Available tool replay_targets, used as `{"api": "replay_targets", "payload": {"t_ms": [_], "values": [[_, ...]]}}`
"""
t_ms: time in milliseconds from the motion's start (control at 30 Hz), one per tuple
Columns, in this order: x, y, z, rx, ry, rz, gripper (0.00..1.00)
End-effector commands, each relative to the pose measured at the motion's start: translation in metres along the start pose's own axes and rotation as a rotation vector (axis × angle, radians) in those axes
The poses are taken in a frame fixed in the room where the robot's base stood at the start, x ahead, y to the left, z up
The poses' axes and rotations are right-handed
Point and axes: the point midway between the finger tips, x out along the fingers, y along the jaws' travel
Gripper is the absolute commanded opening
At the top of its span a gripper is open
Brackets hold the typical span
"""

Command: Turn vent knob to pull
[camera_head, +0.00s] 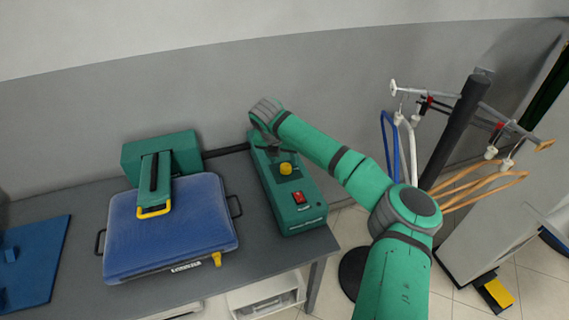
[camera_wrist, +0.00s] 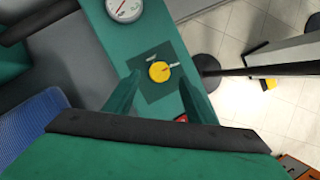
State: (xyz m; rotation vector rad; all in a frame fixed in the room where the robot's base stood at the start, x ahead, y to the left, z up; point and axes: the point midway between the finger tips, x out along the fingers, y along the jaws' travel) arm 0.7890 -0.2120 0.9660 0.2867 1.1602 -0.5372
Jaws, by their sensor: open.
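The vent knob is a round yellow knob (camera_head: 286,168) on top of a long green control box (camera_head: 308,214), on a dark square plate. It also shows in the wrist view (camera_wrist: 160,71), with a red pointer mark on it and small labels at its upper left and right; the label text is too small to read. My gripper (camera_wrist: 162,82) is open, its two green fingers on either side of the knob in the wrist view and apart from it. In the head view the gripper end is above the back part of the box, partly hidden by my arm.
A red switch (camera_head: 300,197) sits in front of the knob on the box, and a round gauge (camera_wrist: 124,8) lies beyond it. A blue pressing board (camera_head: 170,222) with a yellow-handled green press stands to the left. A rack with hangers (camera_head: 452,130) stands to the right.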

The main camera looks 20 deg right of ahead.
Motion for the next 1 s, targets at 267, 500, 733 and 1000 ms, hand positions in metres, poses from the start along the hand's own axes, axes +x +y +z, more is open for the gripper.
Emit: {"api": "replay_targets", "payload": {"t_ms": [267,500,733,1000], "values": [[-0.047,0.0,0.0,-0.002,-0.001,0.0,0.5],[-0.06,-0.002,0.0,0.0,0.001,-0.002,0.5],[-0.06,-0.001,-0.001,0.0,0.002,-0.002,0.5],[-0.06,0.0,-0.001,-0.001,0.001,-0.001,0.5]]}}
